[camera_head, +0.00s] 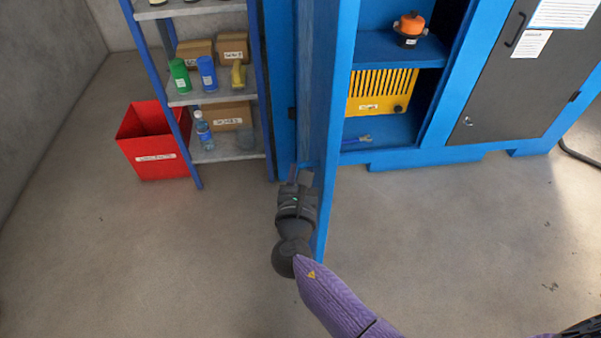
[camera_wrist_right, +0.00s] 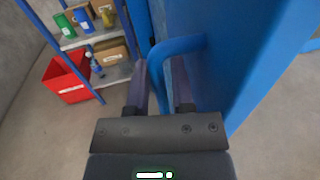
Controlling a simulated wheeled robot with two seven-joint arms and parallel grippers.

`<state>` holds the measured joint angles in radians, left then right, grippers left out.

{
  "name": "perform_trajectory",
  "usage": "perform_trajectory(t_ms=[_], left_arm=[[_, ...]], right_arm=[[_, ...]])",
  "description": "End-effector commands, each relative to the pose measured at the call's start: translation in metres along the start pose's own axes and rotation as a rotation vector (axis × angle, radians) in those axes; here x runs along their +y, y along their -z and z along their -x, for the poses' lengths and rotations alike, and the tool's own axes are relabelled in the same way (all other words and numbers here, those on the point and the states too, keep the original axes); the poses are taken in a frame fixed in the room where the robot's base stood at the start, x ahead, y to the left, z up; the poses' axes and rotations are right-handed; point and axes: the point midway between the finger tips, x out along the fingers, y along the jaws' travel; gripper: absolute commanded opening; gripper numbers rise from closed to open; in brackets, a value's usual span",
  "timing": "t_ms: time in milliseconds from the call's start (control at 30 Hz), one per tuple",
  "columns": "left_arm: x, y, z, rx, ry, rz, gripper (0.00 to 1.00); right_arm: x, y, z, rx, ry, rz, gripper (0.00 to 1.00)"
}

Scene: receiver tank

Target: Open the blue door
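The blue door (camera_head: 325,120) stands swung out from the blue cabinet, seen nearly edge-on in the head view, with the cabinet's inside showing to its right. In the right wrist view the door (camera_wrist_right: 225,50) fills the upper right. A blue bar handle (camera_wrist_right: 178,45) sticks out from its face. My right gripper (camera_head: 300,175) is at the door's left face. In the wrist view its fingers (camera_wrist_right: 162,88) lie on both sides of the handle bar, close against it, and look shut on it. My left gripper is not in view.
Inside the cabinet are an orange-and-black device (camera_head: 409,29) and a yellow slotted box (camera_head: 380,91). A shelf rack (camera_head: 222,151) with bottles and boxes stands left of the door, beside a red bin (camera_head: 155,145). The floor (camera_head: 150,260) in front is clear.

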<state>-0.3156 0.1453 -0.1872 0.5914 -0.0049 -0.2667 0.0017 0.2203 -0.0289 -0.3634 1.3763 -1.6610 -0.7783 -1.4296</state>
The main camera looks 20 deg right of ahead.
Motion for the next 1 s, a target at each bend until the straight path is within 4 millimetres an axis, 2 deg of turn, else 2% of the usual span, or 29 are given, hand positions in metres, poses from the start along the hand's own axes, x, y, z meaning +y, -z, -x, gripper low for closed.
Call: perform_trajectory(t_ms=[167, 233, 500, 600, 700, 1000], left_arm=[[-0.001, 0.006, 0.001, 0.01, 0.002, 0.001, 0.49], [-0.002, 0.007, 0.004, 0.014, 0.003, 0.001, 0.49], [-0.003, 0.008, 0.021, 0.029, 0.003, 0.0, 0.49], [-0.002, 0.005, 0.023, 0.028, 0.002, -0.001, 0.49], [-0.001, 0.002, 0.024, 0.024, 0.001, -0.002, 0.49], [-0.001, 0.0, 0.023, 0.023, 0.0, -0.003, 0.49]], right_arm=[[0.0, 0.0, 0.002, 0.002, 0.0, 0.001, 0.29], [0.0, 0.0, 0.01, 0.003, 0.0, 0.002, 0.29], [0.0, -0.002, 0.076, 0.003, -0.001, 0.001, 0.29], [0.0, -0.001, 0.092, 0.001, 0.0, 0.0, 0.29], [0.0, 0.0, 0.099, 0.001, -0.001, 0.0, 0.29], [0.0, 0.0, 0.099, 0.0, 0.0, 0.0, 0.29]])
